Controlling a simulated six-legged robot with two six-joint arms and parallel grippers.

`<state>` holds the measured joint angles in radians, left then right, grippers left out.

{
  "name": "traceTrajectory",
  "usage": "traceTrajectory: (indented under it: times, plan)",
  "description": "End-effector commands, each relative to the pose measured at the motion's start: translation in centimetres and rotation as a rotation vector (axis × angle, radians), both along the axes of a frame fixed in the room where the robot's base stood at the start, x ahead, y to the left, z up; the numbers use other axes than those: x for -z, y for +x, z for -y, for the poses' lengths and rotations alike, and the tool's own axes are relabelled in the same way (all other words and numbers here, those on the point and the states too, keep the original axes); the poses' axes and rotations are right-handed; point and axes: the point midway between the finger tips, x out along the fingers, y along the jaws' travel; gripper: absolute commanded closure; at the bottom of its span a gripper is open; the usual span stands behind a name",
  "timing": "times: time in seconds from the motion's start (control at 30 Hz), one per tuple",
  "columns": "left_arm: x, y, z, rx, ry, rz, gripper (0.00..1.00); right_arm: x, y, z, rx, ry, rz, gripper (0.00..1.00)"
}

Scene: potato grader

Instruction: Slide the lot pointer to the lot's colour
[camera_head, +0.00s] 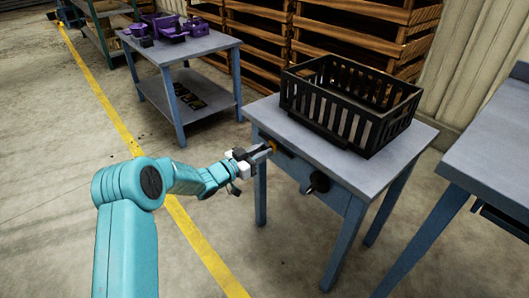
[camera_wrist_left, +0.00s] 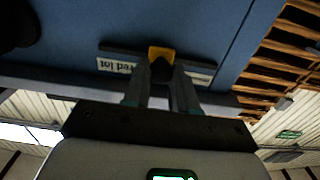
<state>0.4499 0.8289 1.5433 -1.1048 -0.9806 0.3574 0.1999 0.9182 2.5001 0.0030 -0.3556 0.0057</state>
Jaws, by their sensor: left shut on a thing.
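The lot pointer is a small yellow-orange piece (camera_head: 273,145) at the front apron of the blue-grey table (camera_head: 400,160). In the left wrist view the yellow pointer (camera_wrist_left: 161,51) sits on a dark rail (camera_wrist_left: 120,50). My left gripper (camera_head: 264,151) reaches the apron from the left. In the wrist view its fingers (camera_wrist_left: 161,75) are shut on a dark part just below the yellow piece. My right gripper is not in view.
A black slatted crate (camera_head: 322,110) stands on the table. A black knob (camera_head: 318,182) sticks out from the apron, right of the pointer. Another table with purple items (camera_head: 170,27) stands behind, and a blue bench (camera_head: 500,145) is at right. The floor at left is open.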

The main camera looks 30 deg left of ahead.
Motion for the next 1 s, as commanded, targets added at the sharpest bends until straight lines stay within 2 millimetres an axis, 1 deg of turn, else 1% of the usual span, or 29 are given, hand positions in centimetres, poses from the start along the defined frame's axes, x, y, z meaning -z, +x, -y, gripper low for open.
traceTrajectory:
  times: [0.3, 0.33, 0.37, 0.4, 0.67, 0.77, 0.87, 0.97, 1.0]
  plan:
    - [0.0, 0.0, -0.2, 0.001, 0.001, 0.000, 1.00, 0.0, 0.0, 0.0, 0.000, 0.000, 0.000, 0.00]
    - [0.0, 0.0, -0.2, 0.001, 0.001, 0.000, 0.64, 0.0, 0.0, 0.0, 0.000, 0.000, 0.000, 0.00]
    - [0.0, 0.0, -0.2, 0.001, 0.001, 0.000, 0.54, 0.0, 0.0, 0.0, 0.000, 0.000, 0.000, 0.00]
    - [0.0, 0.0, -0.2, 0.001, 0.001, 0.000, 0.49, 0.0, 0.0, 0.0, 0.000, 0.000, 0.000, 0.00]
    - [0.0, 0.0, -0.1, 0.001, 0.000, 0.000, 0.49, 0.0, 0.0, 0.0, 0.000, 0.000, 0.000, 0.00]
    - [-0.1, -0.5, -0.3, 0.000, 0.000, -0.001, 0.49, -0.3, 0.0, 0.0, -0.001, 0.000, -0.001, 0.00]
    - [-0.3, -1.9, -1.1, -0.002, 0.000, -0.002, 0.49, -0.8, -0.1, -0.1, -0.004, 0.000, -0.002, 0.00]
    - [-0.3, -4.1, -2.1, -0.003, 0.000, -0.004, 0.49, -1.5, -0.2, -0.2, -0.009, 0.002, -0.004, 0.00]
    - [-0.4, -5.1, -2.6, -0.004, -0.002, -0.003, 0.49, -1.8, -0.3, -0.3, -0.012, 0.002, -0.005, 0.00]
